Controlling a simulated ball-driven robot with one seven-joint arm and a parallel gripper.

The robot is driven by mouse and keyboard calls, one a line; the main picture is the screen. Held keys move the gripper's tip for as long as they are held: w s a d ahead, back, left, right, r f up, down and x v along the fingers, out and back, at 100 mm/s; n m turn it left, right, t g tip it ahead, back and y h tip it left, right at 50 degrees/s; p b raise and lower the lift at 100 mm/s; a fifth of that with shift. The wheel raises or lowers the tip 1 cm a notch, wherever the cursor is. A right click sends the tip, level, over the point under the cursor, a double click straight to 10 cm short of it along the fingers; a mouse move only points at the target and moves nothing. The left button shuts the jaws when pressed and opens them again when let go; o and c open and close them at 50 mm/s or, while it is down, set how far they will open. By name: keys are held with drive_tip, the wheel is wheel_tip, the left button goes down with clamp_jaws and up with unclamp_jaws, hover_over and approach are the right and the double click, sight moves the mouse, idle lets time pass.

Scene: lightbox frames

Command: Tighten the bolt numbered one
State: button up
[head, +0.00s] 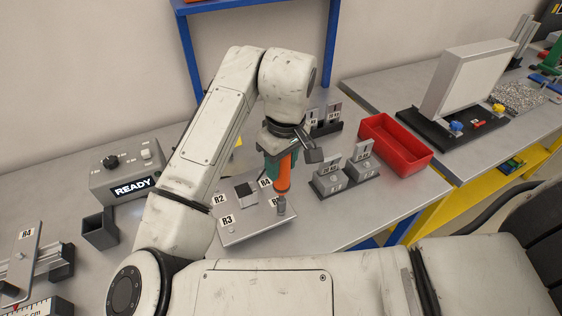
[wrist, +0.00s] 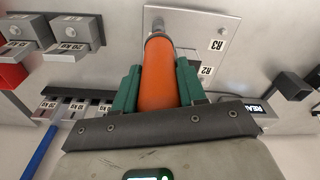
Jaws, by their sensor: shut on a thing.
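My gripper (head: 273,165) is shut on an orange-handled driver (head: 284,178), held nearly upright with its grey socket end down. In the wrist view the green fingers of my gripper (wrist: 160,88) clamp both sides of the orange handle (wrist: 170,60). The socket end is over the near right corner of a grey bolt plate (head: 252,230), beside a label starting with R whose number is hidden. Labels R2, R3 and R4 show elsewhere on the plate. The bolt under the socket is hidden, so I cannot tell whether they touch.
Grey blocks with labels (head: 330,180) stand right of the plate, and a red bin (head: 398,143) is beyond them. A control box (head: 125,170) reading READY stands at the left, near an open square grey holder (head: 100,230). Bare table lies in front of the blocks.

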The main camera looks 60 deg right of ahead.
drive_tip(key=shift+f, duration=0.5)
idle(2.5)
drive_tip(key=shift+r+p, duration=2.35)
drive_tip(key=shift+r, duration=0.3)
